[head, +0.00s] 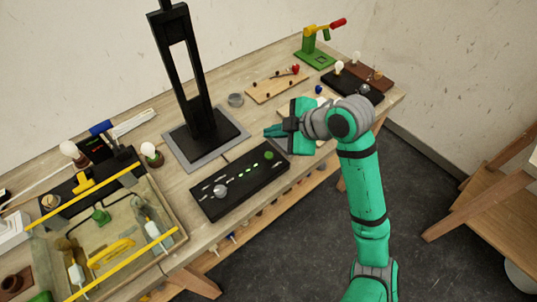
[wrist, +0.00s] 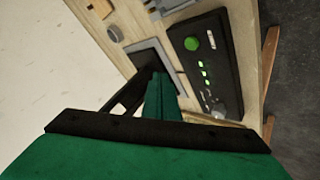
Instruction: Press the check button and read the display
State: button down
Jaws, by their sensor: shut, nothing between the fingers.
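A black control box (head: 240,182) lies flat near the front edge of the workbench. Its round green button (head: 269,154) is at the right end, and a row of small lit green marks (head: 248,169) runs along its middle. A grey knob (head: 221,191) sits toward the left end. The wrist view also shows the green button (wrist: 191,43) and the lit marks (wrist: 204,73); I cannot read any figures. My gripper (head: 268,131) is shut and empty, above and behind the green button, apart from it, with its fingers pointing left in the head view.
A tall black frame (head: 196,95) on a grey base stands behind the box, left of my gripper. A clear-topped tray (head: 120,235) with yellow bars fills the left front. A green press (head: 315,52), a wooden board (head: 277,86) and bulbs stand along the back right.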

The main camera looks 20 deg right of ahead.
aim_at(272, 157)
jog(key=shift+w+f, duration=0.15)
jog(key=shift+f, duration=3.45)
jog(key=shift+f, duration=0.1)
jog(key=shift+f, duration=0.3)
jog(key=shift+f, duration=0.4)
jog(key=shift+r, duration=0.8)
jog(key=shift+r, duration=0.1)
notch_tip(272, 157, up, 5)
jog(key=shift+f, duration=0.1)
dwell(0.4)
